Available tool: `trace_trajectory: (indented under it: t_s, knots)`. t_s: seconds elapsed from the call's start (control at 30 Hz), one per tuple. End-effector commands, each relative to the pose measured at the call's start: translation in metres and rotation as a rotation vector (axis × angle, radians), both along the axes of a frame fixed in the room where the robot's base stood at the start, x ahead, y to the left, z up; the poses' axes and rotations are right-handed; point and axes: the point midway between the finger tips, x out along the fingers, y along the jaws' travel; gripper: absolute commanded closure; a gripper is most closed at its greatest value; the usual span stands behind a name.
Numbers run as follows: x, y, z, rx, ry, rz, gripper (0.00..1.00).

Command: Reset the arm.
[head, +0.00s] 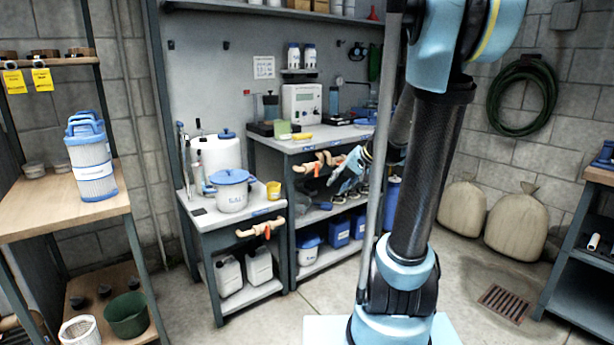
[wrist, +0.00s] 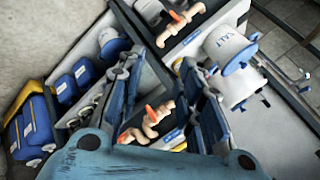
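My arm rises in the head view with its black carbon link and light blue joints. My gripper (head: 350,168) is in front of the grey bench, close to beige pipe fittings (head: 318,163) under its top. In the wrist view its two dark blue fingers (wrist: 158,62) stand apart, with nothing held between them. Beyond them are a beige pipe with an orange handle (wrist: 150,124) and another such pipe (wrist: 181,22). Part of the gripper is hard to make out in the head view, small against the cluttered shelf.
A white salt bucket with a blue lid (head: 231,192) stands on the lower bench, also in the wrist view (wrist: 232,62). A blue-topped filter (head: 90,160) stands on the left table. Sacks (head: 517,225) lean at the right wall. Floor near the drain (head: 503,303) is clear.

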Motion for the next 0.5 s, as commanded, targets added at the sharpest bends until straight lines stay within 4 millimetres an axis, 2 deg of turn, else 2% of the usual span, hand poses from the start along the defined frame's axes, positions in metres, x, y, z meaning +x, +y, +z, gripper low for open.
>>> trace_trajectory:
  t_s: [0.03, 0.1, 0.5]
  knots:
    - [-0.016, 0.000, -0.002, -0.027, 0.010, 0.013, 0.67]
    - [-0.036, -0.001, -0.006, -0.067, 0.024, 0.027, 0.67]
    - [-0.143, -0.020, -0.035, -0.297, 0.102, 0.104, 0.67]
